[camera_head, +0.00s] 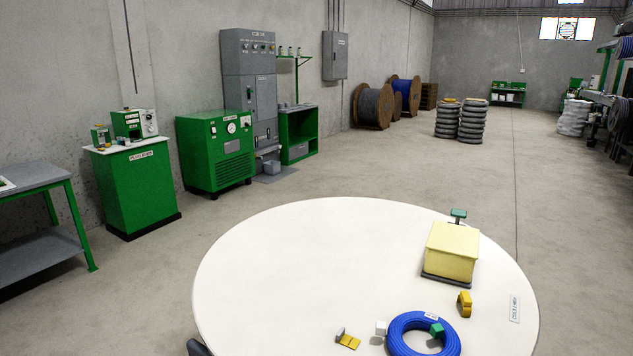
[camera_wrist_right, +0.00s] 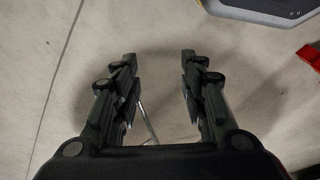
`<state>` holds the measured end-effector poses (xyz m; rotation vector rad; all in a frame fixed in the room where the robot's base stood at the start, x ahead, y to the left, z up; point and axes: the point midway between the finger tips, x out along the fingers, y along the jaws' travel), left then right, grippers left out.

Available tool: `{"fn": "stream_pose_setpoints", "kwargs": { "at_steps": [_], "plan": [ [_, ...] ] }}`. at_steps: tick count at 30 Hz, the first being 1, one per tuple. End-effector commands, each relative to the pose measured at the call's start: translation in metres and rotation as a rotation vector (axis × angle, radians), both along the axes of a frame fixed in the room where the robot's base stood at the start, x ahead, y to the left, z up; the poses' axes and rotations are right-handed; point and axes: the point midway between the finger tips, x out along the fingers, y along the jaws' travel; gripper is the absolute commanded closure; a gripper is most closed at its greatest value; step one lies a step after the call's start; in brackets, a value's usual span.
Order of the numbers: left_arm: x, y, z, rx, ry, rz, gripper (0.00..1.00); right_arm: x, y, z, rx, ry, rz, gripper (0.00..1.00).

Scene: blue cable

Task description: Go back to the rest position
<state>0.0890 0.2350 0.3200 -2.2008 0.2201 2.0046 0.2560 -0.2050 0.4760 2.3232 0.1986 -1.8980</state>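A blue cable coil (camera_head: 424,333) lies on the round white table (camera_head: 300,255) near its front edge, with a small white tag on it. A green piece sits on the coil's inner side. My right gripper (camera_wrist_right: 157,70) shows in the right wrist view with its two fingers apart and nothing between them, above bare concrete floor. Neither gripper shows clearly in the head view. A small dark part at the table's front left edge (camera_head: 198,348) may be mine, but I cannot tell.
A yellow box (camera_head: 452,250) on a dark base, a yellow clamp (camera_head: 464,303), a yellow-and-white piece (camera_head: 347,339) and a label (camera_head: 515,309) are on the table. The table's left half is clear. Green cabinets (camera_head: 139,187) and a workbench (camera_head: 40,215) stand left. Open floor lies beyond.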

Motion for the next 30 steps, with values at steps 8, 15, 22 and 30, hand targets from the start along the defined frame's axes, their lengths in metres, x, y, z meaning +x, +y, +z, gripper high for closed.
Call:
{"fn": "stream_pose_setpoints", "kwargs": {
  "at_steps": [8, 15, 22, 30],
  "plan": [
    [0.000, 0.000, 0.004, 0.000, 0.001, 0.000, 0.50, -0.072, -0.011, -0.094, -0.008, 0.060, 0.012, 0.61],
    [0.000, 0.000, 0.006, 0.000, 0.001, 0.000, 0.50, -0.138, -0.024, -0.138, -0.013, 0.095, 0.020, 0.61],
    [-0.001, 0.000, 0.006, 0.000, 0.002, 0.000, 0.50, -0.167, -0.030, -0.150, -0.015, 0.107, 0.025, 0.61],
    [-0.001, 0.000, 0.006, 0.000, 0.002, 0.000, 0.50, -0.168, -0.030, -0.150, -0.016, 0.108, 0.025, 0.61]
  ]
}}
